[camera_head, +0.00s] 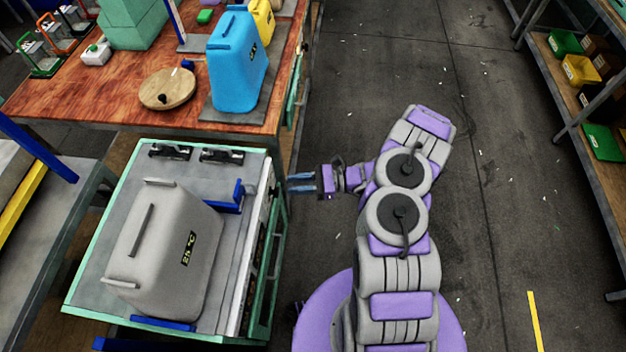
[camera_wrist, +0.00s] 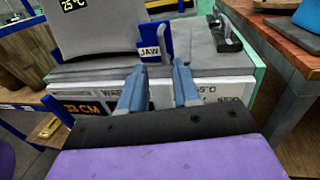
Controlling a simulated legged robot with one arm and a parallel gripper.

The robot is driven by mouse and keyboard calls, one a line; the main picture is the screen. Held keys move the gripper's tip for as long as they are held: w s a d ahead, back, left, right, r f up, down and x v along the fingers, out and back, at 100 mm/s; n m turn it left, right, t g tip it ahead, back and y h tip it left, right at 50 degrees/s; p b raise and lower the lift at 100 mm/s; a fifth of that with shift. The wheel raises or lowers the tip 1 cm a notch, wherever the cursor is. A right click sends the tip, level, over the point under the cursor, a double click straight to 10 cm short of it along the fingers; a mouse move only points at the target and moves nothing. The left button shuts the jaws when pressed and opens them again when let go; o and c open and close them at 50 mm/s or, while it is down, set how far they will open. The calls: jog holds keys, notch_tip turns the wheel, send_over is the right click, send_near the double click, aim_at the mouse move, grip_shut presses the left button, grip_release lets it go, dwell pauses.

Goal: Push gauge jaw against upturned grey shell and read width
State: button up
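The upturned grey shell (camera_head: 165,250), marked 25 °C, sits on the press bed; its side also shows in the wrist view (camera_wrist: 95,32). The blue gauge jaw (camera_head: 231,200) stands by the shell's back right side. In the wrist view the jaw (camera_wrist: 155,42) carries the label JAW and is close to the shell; I cannot tell whether they touch. My gripper (camera_head: 302,183) is right of the bed's edge, apart from the jaw. Its two blue fingers (camera_wrist: 160,90) are spread with nothing between them. An orange readout (camera_wrist: 82,107) on the front panel seems to say 23 CM, partly hidden.
Black clamps (camera_head: 222,156) stand at the bed's back edge. Behind is a wooden bench (camera_head: 120,90) with a blue canister (camera_head: 235,65) and a round wooden disc (camera_head: 167,89). A shelf (camera_head: 575,85) stands at right. The aisle floor (camera_head: 480,200) is clear.

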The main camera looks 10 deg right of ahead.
jog(key=shift+s+d, duration=0.2)
jog(key=shift+d, duration=0.95)
jog(key=shift+s+d, duration=0.15)
jog(key=shift+d, duration=1)
jog(key=s+a+r+n+g+h, duration=0.2)
jog(key=s+a+r+n+g, duration=0.15)
jog(key=r, duration=0.35)
jog(key=s+a+r+n+g+h, duration=0.2)
jog(key=s+a+r+n+g, duration=0.1)
jog(key=r+n, duration=0.3)
jog(key=s+a+r+n+g+h, duration=0.2)
jog(key=s+a+r+n+g, duration=0.15)
jog(key=r, duration=0.55)
jog(key=s+d+r+n+t+h, duration=0.2)
jog(key=s+d+h, duration=0.4)
jog(key=s, duration=0.3)
jog(key=s+d+r+n+t+h, duration=0.3)
jog(key=s+d+r+n+h, duration=0.1)
jog(key=s, duration=0.6)
notch_tip(320, 180, up, 2)
jog(key=shift+d+r+n+h, duration=0.1)
jog(key=shift+d+n+h, duration=0.3)
jog(key=shift+d+h, duration=0.55)
